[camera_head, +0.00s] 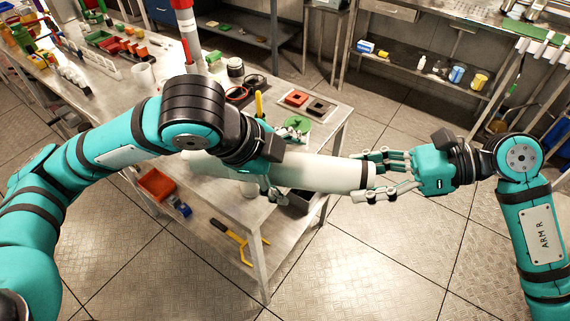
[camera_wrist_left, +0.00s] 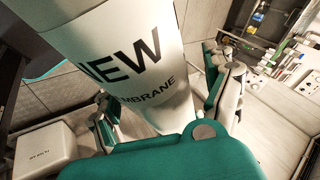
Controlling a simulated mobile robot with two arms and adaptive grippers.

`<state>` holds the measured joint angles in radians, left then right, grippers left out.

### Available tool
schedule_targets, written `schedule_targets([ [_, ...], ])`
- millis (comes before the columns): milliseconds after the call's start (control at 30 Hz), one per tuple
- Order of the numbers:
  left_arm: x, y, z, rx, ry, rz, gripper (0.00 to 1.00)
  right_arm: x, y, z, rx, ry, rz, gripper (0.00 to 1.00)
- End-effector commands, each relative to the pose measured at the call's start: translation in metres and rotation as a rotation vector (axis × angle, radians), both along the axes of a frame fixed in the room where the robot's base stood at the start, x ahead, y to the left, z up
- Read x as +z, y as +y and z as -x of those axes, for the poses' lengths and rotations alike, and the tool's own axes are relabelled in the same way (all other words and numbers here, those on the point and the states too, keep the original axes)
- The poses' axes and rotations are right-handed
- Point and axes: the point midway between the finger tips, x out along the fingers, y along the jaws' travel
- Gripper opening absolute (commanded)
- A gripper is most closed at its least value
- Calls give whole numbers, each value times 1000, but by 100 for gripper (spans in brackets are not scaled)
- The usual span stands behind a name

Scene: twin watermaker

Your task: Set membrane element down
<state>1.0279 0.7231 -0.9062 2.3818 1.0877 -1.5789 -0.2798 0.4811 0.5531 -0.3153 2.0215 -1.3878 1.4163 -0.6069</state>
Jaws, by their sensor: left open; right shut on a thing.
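The membrane element (camera_head: 325,172) is a long white cylinder with a dark band near its right end. It lies roughly level across the table's right edge, its right end out over the floor. In the left wrist view its "NEW MEMBRANE" lettering shows (camera_wrist_left: 125,60). My right gripper (camera_head: 372,177) is shut on its right end. My left gripper (camera_head: 281,162) is open, with its fingers on either side of the cylinder; they also show in the left wrist view (camera_wrist_left: 165,95). My left arm partly hides the cylinder's left part. I cannot tell whether the cylinder touches the tabletop.
The metal table (camera_head: 333,127) holds a red block (camera_head: 296,98), a black block (camera_head: 320,107) and a white cup (camera_head: 143,74). A red-and-white post (camera_head: 188,35) stands behind my left arm. A lower shelf holds a red bin (camera_head: 157,184). Open floor (camera_head: 390,260) lies in front.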

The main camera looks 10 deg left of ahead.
Motion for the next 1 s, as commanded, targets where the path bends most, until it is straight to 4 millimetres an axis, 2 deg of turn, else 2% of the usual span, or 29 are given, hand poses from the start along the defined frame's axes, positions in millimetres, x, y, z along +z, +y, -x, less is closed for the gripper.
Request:
schedule_targets([
  [267, -1, -1, -1, 0, -1, 0, 85, 2, 0, 0, 0, -2, -5, 0],
  [900, 0, 0, -2, 1, -4, 1, 1, 1, 1, 1, 5, -1, -3, 0],
  [933, 1, -1, -2, 1, -6, 3, 0, 1, 1, 2, 5, -1, -3, 57],
  [1000, 1, 0, -2, 1, -6, 3, 0, 1, 1, 2, 6, -1, -2, 67],
])
